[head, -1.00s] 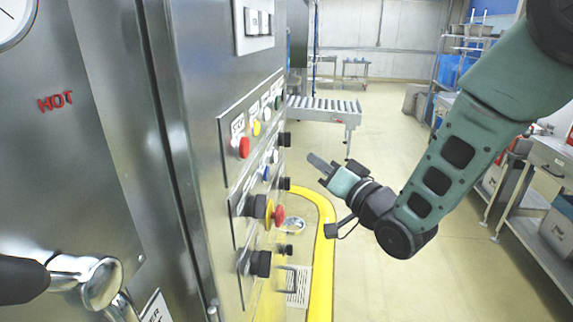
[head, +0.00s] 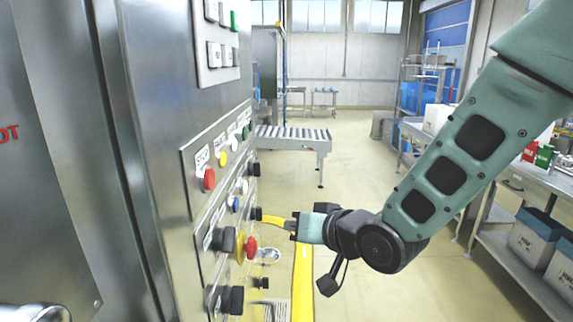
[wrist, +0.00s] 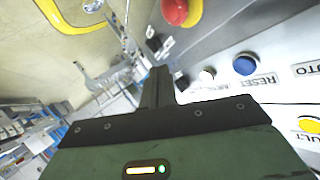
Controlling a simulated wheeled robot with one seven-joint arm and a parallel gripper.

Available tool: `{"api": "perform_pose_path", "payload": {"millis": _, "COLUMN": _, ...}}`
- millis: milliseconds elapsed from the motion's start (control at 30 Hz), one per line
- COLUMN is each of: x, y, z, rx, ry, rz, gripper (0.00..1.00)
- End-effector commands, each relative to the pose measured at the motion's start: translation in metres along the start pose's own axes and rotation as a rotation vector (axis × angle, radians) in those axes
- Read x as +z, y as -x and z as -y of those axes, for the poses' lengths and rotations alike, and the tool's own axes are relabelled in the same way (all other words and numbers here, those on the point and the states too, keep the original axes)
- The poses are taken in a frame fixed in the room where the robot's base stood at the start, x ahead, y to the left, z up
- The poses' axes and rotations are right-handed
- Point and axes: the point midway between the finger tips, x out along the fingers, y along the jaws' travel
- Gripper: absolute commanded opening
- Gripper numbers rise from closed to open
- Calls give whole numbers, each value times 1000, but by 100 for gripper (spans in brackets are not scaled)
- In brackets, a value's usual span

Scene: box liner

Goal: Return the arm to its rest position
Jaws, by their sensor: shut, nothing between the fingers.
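My gripper (head: 291,226) is at the middle of the head view, at the end of my green arm, pointing left toward the control panel (head: 188,165). Its fingers are closed with nothing between them. In the wrist view the shut fingers (wrist: 158,88) show as one dark bar in front of the panel. The fingertips appear close to the panel's buttons, but I cannot tell the exact gap. The red emergency button (head: 250,247) sits left of and below the gripper. It also shows at the top of the wrist view (wrist: 178,11).
A red stop button (head: 208,179) and several knobs are on the panel. A roller conveyor (head: 293,141) stands behind. Shelving with a bench (head: 517,190) lines the right. Yellow floor marking (head: 303,285) curves below the gripper. Open floor lies between the panel and the bench.

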Motion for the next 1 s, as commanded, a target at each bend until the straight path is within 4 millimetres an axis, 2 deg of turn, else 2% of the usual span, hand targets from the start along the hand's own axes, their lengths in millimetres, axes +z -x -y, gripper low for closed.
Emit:
{"api": "perform_pose_path", "payload": {"millis": 167, "x": 53, "y": 49, "z": -3, "rx": 120, "ry": 112, "rz": 299, "gripper": 0}}
{"api": "perform_pose_path", "payload": {"millis": 267, "x": 86, "y": 87, "z": -4, "rx": 168, "ry": 178, "rz": 484, "gripper": 0}}
{"api": "perform_pose_path", "payload": {"millis": 400, "x": 128, "y": 147, "z": -6, "rx": 210, "ry": 265, "rz": 739, "gripper": 0}}
{"api": "perform_pose_path", "payload": {"millis": 500, "x": 150, "y": 187, "z": -7, "rx": 224, "ry": 314, "rz": 894, "gripper": 0}}
{"api": "perform_pose_path", "payload": {"millis": 600, "x": 166, "y": 217, "z": -7, "rx": 229, "ry": 345, "rz": 1009, "gripper": 0}}
{"api": "perform_pose_path", "payload": {"millis": 700, "x": 174, "y": 236, "z": -7, "rx": 230, "ry": 364, "rz": 1078, "gripper": 0}}
{"api": "perform_pose_path", "payload": {"millis": 767, "x": 176, "y": 241, "z": -7, "rx": 230, "ry": 370, "rz": 1099, "gripper": 0}}
{"api": "perform_pose_path", "payload": {"millis": 1000, "x": 176, "y": 242, "z": -7, "rx": 230, "ry": 370, "rz": 1101, "gripper": 0}}
